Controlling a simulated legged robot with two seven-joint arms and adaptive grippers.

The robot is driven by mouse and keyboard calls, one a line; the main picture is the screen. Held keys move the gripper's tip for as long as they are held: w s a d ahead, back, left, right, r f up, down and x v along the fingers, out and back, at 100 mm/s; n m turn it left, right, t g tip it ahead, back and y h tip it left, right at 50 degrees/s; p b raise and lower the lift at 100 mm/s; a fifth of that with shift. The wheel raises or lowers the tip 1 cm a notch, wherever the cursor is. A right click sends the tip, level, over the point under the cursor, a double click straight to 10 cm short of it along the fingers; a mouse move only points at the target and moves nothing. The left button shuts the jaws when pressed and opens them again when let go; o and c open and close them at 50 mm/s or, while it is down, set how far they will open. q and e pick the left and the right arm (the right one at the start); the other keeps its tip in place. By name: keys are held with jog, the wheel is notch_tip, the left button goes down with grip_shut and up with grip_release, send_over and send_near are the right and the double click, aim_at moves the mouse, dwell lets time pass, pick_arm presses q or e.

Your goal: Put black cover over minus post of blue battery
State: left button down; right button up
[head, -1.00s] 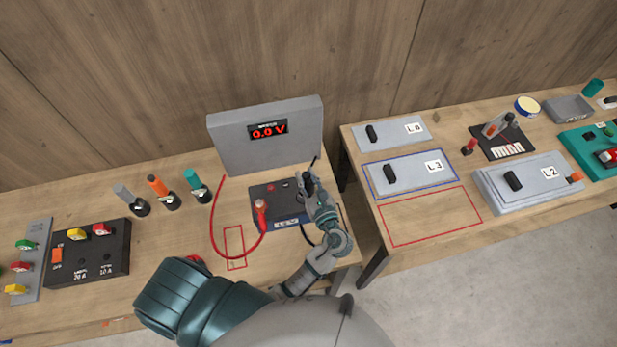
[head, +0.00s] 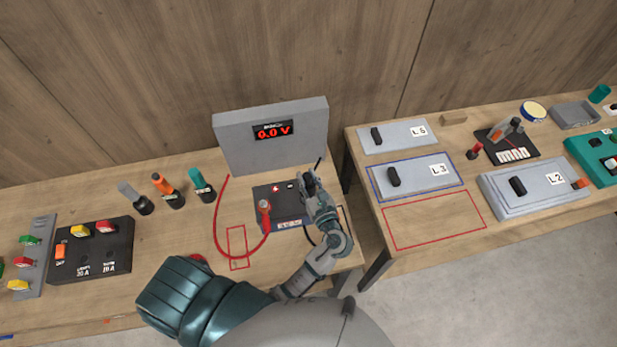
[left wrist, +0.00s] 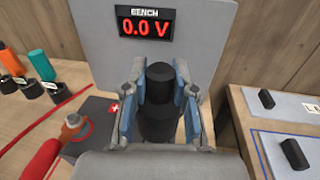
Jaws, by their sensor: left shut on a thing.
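The dark battery (head: 270,193) with a blue front edge stands on the left bench before the grey meter. My left gripper (head: 309,182) is over the battery's right side. In the left wrist view, my left gripper (left wrist: 160,100) is shut on a black cylindrical piece, which looks like the black cover (left wrist: 158,84). It stands upright between the fingers, narrower at the top and wider below. The gripper hides the minus post, so I cannot tell whether the cover touches it. My right gripper is not in view.
The grey meter (head: 235,145) reading 0.0 V stands close behind the battery. Several coloured-handled tools (head: 165,187) stand to the left, beside a dark switch box (head: 92,255). A second bench (head: 430,222) with grey panels is to the right, across a gap.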

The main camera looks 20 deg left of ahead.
aim_at(310, 195)
pick_arm(q)
jog(key=shift+a+f, duration=0.2)
jog(key=shift+f, duration=0.4)
jog(key=shift+d+f+b, duration=0.1)
jog(key=shift+f+b, duration=0.2)
jog(key=shift+f, duration=0.15)
jog(key=shift+f+b, duration=0.65)
jog(key=shift+f, duration=1.2)
jog(key=c, duration=0.8)
grip_release()
jog(key=shift+c, duration=0.2)
jog(key=v, duration=0.7)
jog(key=shift+s+d, duration=0.2)
jog(key=shift+d, duration=0.1)
jog(key=shift+a, duration=0.1)
